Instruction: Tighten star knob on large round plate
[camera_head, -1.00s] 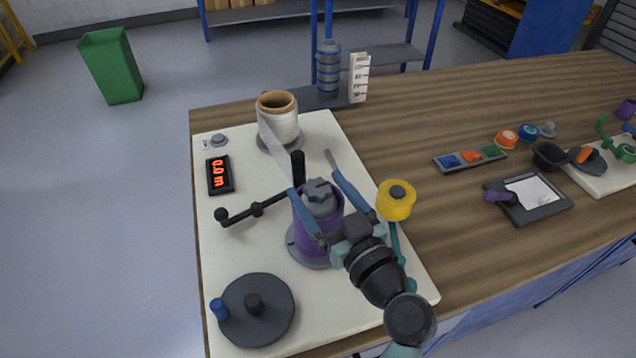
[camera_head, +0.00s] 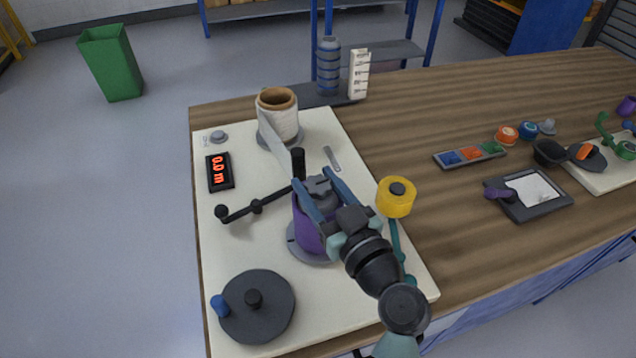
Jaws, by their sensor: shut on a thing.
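A dark grey star knob (camera_head: 319,184) sits on top of a purple core (camera_head: 305,228). The core stands upright on a grey round plate (camera_head: 305,252), which shows mainly as a rim around its foot. My gripper (camera_head: 313,178) reaches in from the lower right, with one blue finger on each side of the knob, and is shut on it. The fingers and wrist hide part of the knob and the core's right side. A separate dark round disc (camera_head: 270,318) with a central hub and a blue peg (camera_head: 219,305) lies at the front left of the white board.
A black crank-like arm (camera_head: 255,207) and a dark post (camera_head: 298,163) stand close to the core. A white roll (camera_head: 280,120) is behind, with a strip running forward. A yellow roller (camera_head: 396,197) is to the right, a red-digit display (camera_head: 219,172) to the left.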

